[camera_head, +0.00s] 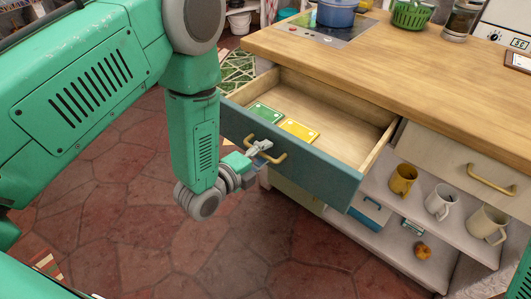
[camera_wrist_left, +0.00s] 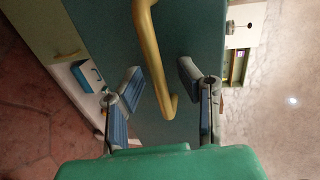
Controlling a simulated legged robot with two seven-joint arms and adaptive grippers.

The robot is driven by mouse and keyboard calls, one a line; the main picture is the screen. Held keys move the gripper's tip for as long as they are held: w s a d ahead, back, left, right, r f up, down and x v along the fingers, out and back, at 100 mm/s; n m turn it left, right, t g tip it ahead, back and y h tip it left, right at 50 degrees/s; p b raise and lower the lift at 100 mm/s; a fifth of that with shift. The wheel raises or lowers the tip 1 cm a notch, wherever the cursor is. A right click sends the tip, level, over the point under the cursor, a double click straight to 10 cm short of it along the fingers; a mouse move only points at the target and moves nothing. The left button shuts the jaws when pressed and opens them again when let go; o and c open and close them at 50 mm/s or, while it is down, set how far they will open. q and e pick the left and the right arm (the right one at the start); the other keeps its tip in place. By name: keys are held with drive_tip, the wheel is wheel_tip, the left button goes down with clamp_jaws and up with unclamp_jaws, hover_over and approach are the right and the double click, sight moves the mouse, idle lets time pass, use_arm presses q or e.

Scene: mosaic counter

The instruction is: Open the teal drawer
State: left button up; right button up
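The teal drawer (camera_head: 325,178) stands pulled well out from the wooden counter, its inside showing. A green item (camera_head: 265,112) and a yellow item (camera_head: 299,129) lie flat in it. Its brass handle (camera_head: 278,158) is on the teal front. My left gripper (camera_head: 262,147) is at the handle. In the left wrist view, the gripper's fingers (camera_wrist_left: 160,70) are apart, one on each side of the brass handle (camera_wrist_left: 150,30), with visible gaps. My right gripper is out of view.
The wooden counter top (camera_head: 400,75) carries a hob with a blue pot (camera_head: 336,14), a green basket (camera_head: 411,14) and a jar. A pale drawer (camera_head: 450,160) is shut at right. Mugs stand on the shelf below. The tiled floor (camera_head: 120,240) before the counter is mostly clear.

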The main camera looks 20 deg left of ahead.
use_arm(q)
drive_tip(key=shift+s, duration=0.15)
drive_tip(key=v, duration=1.1)
drive_tip(key=shift+s, duration=0.35)
drive_tip(key=shift+a, duration=0.15)
drive_tip(key=s+a+f+n+g+y, duration=0.4)
drive_tip(key=s+f+n+g, duration=0.3)
drive_tip(key=f+n, duration=0.5)
drive_tip(key=s+a+f+n+g+y, duration=0.1)
drive_tip(key=s+a+f+n+g, duration=0.1)
drive_tip(key=s+n+g, duration=0.5)
drive_tip(key=s+f+n, duration=0.1)
drive_tip(key=s+n, duration=0.1)
drive_tip(key=s, duration=0.3)
drive_tip(key=shift+w, duration=0.1)
